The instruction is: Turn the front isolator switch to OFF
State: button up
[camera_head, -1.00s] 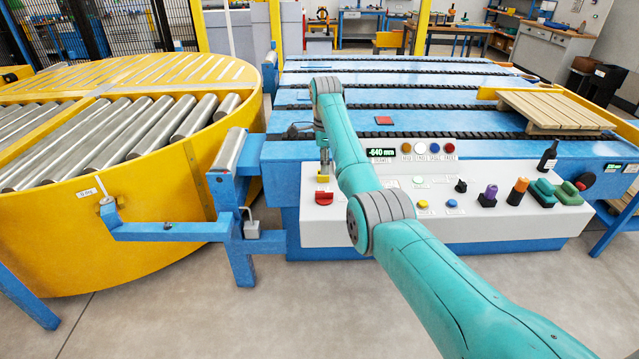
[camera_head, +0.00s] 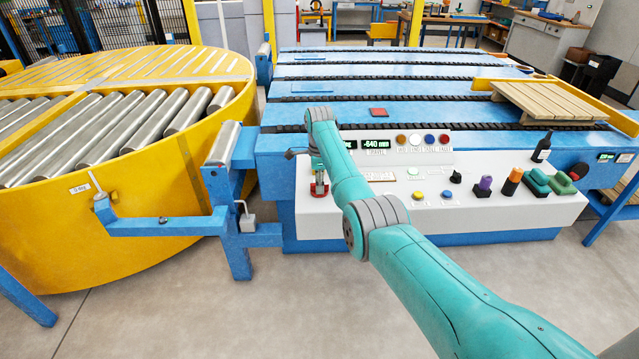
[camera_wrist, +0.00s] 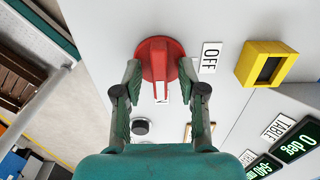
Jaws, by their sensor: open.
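The red isolator switch (camera_wrist: 161,60) is a round knob with a raised handle on the pale console face. In the wrist view its handle lies along the gripper's line, with one end toward a small, mostly hidden white label. The OFF label (camera_wrist: 210,57) is at the knob's right. My gripper (camera_wrist: 160,76) is open, with one finger on each side of the knob; whether they touch it I cannot tell. In the head view my gripper (camera_head: 319,184) is low over the console's left end, hiding much of the red switch (camera_head: 318,191).
A yellow square-framed part (camera_wrist: 266,65) sits right of the OFF label. Green displays (camera_wrist: 297,139) are at the lower right. Buttons and coloured knobs line the console (camera_head: 400,217) to the right, with a dark bottle (camera_head: 542,148). A blue bracket arm (camera_head: 160,226) stands left.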

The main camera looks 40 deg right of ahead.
grip_shut()
jog(key=shift+n, duration=0.4)
jog(key=n, duration=0.3)
jog(key=shift+n, duration=0.3)
jog(key=n, duration=0.4)
jog(key=shift+n, duration=0.3)
jog(key=n, duration=0.4)
jog(key=shift+n, duration=0.3)
jog(key=n, duration=0.4)
jog(key=shift+n, duration=0.3)
